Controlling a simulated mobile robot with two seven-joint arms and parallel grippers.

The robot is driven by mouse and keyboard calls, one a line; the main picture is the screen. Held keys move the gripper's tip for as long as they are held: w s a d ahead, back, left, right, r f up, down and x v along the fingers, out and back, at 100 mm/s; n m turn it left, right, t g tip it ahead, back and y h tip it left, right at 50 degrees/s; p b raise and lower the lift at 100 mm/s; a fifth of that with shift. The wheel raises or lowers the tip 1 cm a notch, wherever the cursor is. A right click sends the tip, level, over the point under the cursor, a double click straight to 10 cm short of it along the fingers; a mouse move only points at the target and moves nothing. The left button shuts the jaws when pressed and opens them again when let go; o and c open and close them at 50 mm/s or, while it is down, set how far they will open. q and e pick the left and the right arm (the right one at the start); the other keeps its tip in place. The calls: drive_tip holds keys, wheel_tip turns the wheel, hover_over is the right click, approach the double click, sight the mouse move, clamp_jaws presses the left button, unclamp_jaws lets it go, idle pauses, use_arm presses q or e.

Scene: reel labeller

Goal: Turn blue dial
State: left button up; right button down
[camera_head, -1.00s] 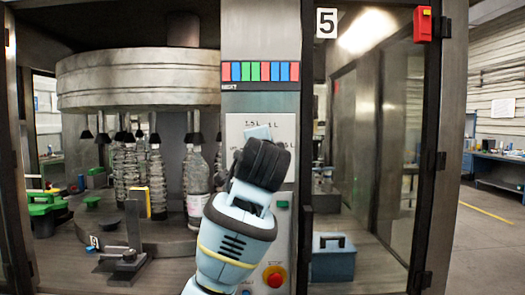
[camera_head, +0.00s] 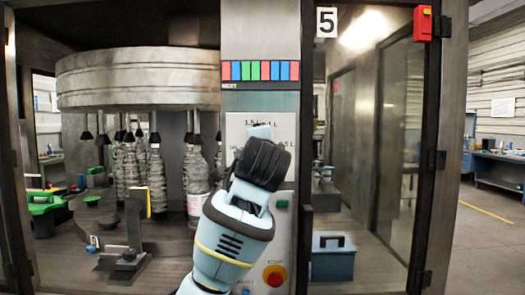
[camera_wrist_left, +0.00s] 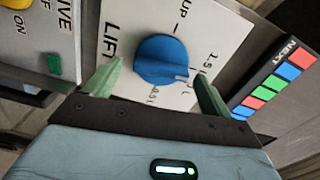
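The blue dial (camera_wrist_left: 163,60) sits on a white panel marked LIFT and UP in the left wrist view, with volume marks beside it. My left gripper (camera_wrist_left: 157,75) is open, with one green finger to each side of the dial. A gap shows between each finger and the dial, and the dial is not gripped. In the head view my left gripper (camera_head: 262,150) is in front of the white panel (camera_head: 284,135) and hides the dial. My right gripper is not in view.
A red stop button (camera_head: 274,276) and a green button (camera_head: 282,204) are low on the panel column. A strip of coloured blocks (camera_head: 260,71) is above. Bottles (camera_head: 156,180) stand at left under a round drum (camera_head: 140,78). A blue box (camera_head: 332,260) stands at right.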

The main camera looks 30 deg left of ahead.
use_arm(q)
drive_tip(key=v, duration=0.8)
drive_tip(key=shift+w, duration=0.1)
idle(0.5)
drive_tip(key=w+d+f+m+h, duration=0.1)
drive_tip(key=w+f+h, duration=0.15)
drive_tip(key=f, duration=0.65)
drive_tip(key=w+d+f+h, duration=0.15)
drive_tip(key=w+f, duration=0.25)
drive_tip(key=f, duration=0.5)
drive_tip(key=s+d+f+n+g+h, duration=0.1)
drive_tip(key=d+f+h, duration=0.1)
drive_tip(key=f, duration=0.9)
drive_tip(key=s+d+f+g+h, duration=0.1)
drive_tip(key=s+d+f, duration=0.1)
drive_tip(key=f, duration=1)
drive_tip(key=s+d+f+n+g+h, duration=0.1)
drive_tip(key=s+f+n+g+h, duration=0.15)
drive_tip(key=s+f, duration=0.85)
drive_tip(key=s+d+f+n+g+h, duration=0.1)
drive_tip(key=s+d+f+n, duration=0.15)
drive_tip(key=s+f, duration=0.9)
drive_tip(key=s+f+n, duration=0.3)
drive_tip(key=s+f, duration=0.4)
drive_tip(key=s, duration=0.2)
drive_tip(key=shift+s+a, duration=0.3)
drive_tip(key=shift+s, duration=0.1)
